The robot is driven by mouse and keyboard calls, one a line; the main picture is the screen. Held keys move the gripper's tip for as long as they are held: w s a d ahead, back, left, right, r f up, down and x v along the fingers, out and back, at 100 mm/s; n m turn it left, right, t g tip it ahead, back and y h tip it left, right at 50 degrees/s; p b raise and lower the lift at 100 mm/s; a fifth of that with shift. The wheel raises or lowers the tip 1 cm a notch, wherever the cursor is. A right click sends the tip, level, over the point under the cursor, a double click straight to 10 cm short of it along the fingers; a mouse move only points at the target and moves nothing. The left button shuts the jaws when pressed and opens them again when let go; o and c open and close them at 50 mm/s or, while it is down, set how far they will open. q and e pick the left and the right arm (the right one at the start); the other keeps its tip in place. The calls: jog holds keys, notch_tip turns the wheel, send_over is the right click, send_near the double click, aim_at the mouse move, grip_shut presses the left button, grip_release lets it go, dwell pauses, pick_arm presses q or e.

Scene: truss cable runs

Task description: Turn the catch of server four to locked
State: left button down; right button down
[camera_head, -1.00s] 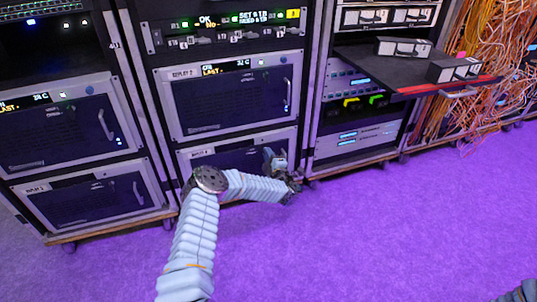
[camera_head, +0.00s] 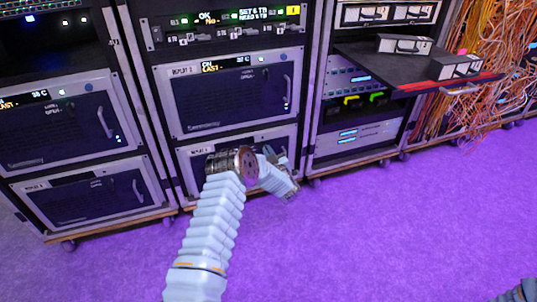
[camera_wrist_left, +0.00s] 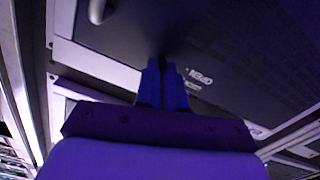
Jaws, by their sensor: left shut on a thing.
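The lower server (camera_head: 195,178) in the middle rack has a dark front in a grey frame. My arm covers much of it, and its label is too small to read surely. My left gripper (camera_head: 280,157) is at the right part of this front. In the left wrist view, the left gripper (camera_wrist_left: 163,64) has its blue fingers close together against the dark front panel (camera_wrist_left: 225,60). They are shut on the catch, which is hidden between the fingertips. White lettering (camera_wrist_left: 200,77), seemingly "OPEN", shows just right of the fingers.
Another server (camera_head: 225,95) with a lit display sits directly above. The left rack holds two similar servers (camera_head: 85,195). To the right, a pulled-out shelf (camera_head: 400,72) carries small boxes, beside hanging orange cables (camera_head: 465,110). The purple floor (camera_head: 350,235) in front is clear.

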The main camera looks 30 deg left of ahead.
pick_arm(q)
jog(key=shift+m+b, duration=0.35)
jog(key=shift+m, duration=1.35)
jog(key=c, duration=1.2)
grip_release()
jog(key=shift+c, duration=0.2)
jog(key=v, duration=1.3)
jog(key=shift+s+d+p, duration=0.25)
jog(key=shift+s+p, duration=0.05)
jog(key=shift+p, duration=0.15)
jog(key=shift+f+m, duration=0.1)
jog(key=shift+m, duration=0.2)
